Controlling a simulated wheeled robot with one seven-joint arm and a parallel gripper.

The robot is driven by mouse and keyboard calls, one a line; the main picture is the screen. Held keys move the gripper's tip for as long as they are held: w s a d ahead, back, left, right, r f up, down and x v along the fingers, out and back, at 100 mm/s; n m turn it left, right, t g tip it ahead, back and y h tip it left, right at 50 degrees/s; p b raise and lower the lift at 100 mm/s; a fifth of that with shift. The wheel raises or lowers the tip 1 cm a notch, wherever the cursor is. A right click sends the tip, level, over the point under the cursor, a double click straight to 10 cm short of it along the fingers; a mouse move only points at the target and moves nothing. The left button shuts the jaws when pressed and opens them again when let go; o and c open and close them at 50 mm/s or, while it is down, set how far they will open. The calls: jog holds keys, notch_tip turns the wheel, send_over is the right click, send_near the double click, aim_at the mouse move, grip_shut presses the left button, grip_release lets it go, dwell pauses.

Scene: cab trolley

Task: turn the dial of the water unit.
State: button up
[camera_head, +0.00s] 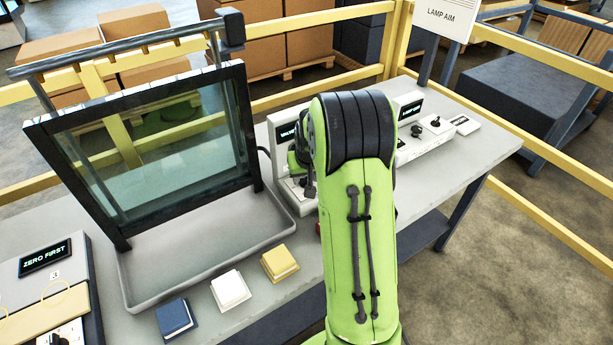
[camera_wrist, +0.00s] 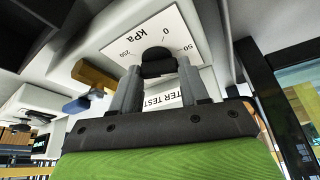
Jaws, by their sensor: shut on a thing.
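In the wrist view, the dial (camera_wrist: 157,54) is a black knob on a white plate marked kPa, with 0, 50 and 250 around it. My gripper (camera_wrist: 158,72) has its two grey fingers on either side of this knob, shut on it. A label below the knob, partly covered by the fingers, reads "TER TEST". In the head view, a pale unit (camera_head: 282,133) with a small dark display stands on the bench, largely hidden behind my green arm. The dial and my fingertips cannot be made out there.
A framed glass panel (camera_head: 160,150) stands in a grey tray (camera_head: 205,262) left of my arm. Blue (camera_head: 175,318), white (camera_head: 230,289) and yellow (camera_head: 279,263) blocks sit along the front edge. A "ZERO FIRST" unit (camera_head: 45,270) is at left, a control box (camera_head: 425,142) at right.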

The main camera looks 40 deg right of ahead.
jog(key=m+h, duration=0.1)
jog(key=m, duration=0.2)
jog(key=shift+w+a+m+g, duration=0.1)
jog(key=shift+m+g, duration=0.2)
jog(key=shift+g, duration=0.1)
jog(key=shift+w+m+g+h, duration=0.1)
jog(key=shift+m+g+h, duration=0.45)
jog(key=shift+m, duration=1.35)
jog(key=o, duration=1.1)
jog(key=shift+c, duration=0.2)
jog(key=p+v, duration=0.4)
jog(key=v, duration=1.1)
jog(key=shift+a+r, duration=0.2)
jog(key=shift+r, duration=0.2)
